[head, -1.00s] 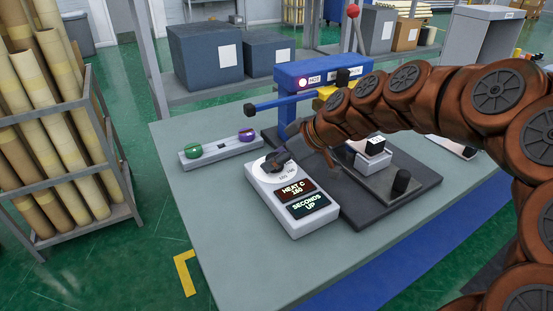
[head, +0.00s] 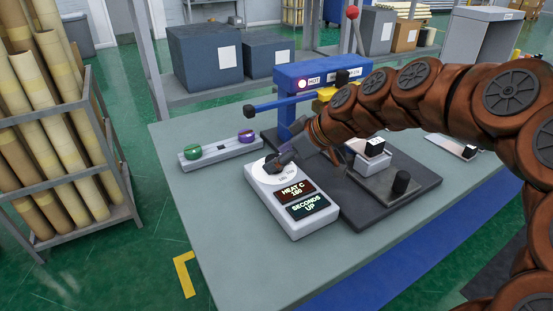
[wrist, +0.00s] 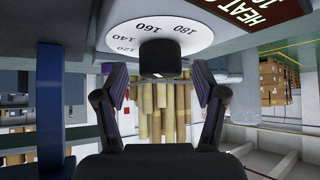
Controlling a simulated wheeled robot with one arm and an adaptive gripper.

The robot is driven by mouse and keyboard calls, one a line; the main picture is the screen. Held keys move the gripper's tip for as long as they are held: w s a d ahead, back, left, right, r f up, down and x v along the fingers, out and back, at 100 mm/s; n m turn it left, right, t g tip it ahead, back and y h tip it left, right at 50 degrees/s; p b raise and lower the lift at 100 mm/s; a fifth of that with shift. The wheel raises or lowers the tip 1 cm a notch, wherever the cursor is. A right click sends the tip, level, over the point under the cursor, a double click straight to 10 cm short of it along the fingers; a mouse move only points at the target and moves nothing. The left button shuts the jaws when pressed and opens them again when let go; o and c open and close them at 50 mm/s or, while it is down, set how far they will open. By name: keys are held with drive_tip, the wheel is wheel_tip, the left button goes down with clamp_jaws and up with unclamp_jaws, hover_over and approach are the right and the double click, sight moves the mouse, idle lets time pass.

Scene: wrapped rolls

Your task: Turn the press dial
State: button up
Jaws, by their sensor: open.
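The press dial is a white disc (head: 265,178) with a black knob, on a pale control box (head: 255,190) beside the press. In the wrist view the disc (wrist: 205,38) carries marks from 120 to 180, and the knob (wrist: 160,60) stands out from its centre. My gripper (wrist: 160,80) is open, one finger to each side of the knob, with gaps on both sides and no contact visible. In the head view my gripper (head: 287,156) is at the dial's right edge and partly hides it. The red heat display (head: 293,190) is lit; its number is too small to read surely.
The blue press (head: 320,72) with its lever and dark base (head: 350,215) stands right behind the box. A tray (head: 222,152) with a green and a purple knob lies to the left. The table's front left (head: 225,235) is clear.

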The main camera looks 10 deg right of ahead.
drive_tip(key=v, duration=1)
drive_tip(key=shift+d, duration=0.25)
drive_tip(key=shift+s+r, duration=0.1)
drive_tip(key=shift+r, duration=0.05)
